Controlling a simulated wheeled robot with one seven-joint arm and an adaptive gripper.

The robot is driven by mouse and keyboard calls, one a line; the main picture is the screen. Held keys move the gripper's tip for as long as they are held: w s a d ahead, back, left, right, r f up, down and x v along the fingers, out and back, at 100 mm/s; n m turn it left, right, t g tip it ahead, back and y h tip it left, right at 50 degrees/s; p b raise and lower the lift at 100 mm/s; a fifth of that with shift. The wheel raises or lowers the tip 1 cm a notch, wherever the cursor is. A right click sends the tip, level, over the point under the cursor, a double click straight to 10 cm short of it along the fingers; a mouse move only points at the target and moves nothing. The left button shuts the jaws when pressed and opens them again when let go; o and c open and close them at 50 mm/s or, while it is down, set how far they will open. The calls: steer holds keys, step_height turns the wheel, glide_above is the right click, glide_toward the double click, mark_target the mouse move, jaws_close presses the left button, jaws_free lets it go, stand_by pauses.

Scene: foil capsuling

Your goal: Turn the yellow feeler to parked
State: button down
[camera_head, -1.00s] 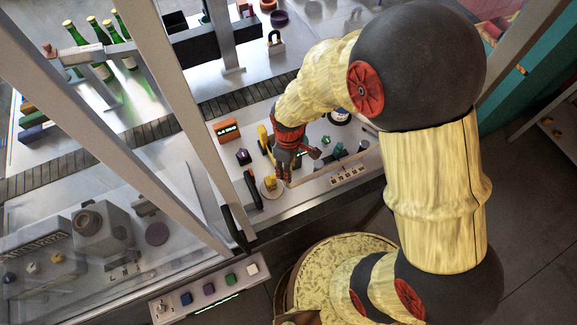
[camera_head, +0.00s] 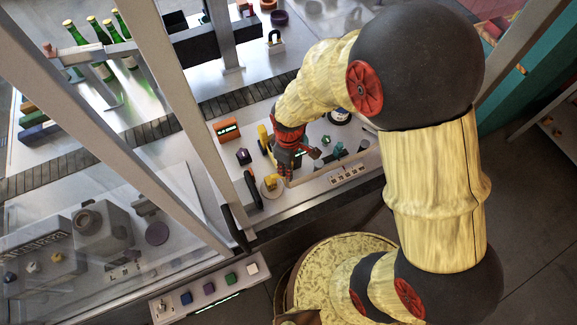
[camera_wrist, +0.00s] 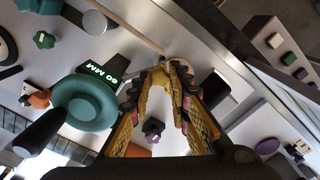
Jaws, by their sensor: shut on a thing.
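A small yellow piece, which I take to be the feeler (camera_head: 271,183), stands on a pale round disc at the front edge of the bench in the head view. My gripper (camera_head: 287,174) points down just to its right. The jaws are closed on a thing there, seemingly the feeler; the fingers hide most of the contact.
A black handle (camera_head: 252,189) stands left of the feeler, and an orange display block (camera_head: 227,129) farther back. In the wrist view a green round knob (camera_wrist: 84,103) and a "60 MM" display (camera_wrist: 103,71) lie close left of my fingers. A slanted frame post (camera_head: 185,110) stands left.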

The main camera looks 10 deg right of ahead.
steer(key=shift+m, duration=0.4)
steer(key=m+b, duration=0.1)
steer(key=m, duration=0.5)
steer(key=shift+m+b, duration=0.3)
steer(key=shift+b, duration=0.05)
steer(key=m, duration=0.3)
steer(key=shift+m+b, duration=0.3)
steer(key=shift+b, duration=0.05)
steer(key=shift+m, duration=1.9)
steer(key=c, duration=1.7)
jaws_free()
steer(key=shift+o, duration=0.2)
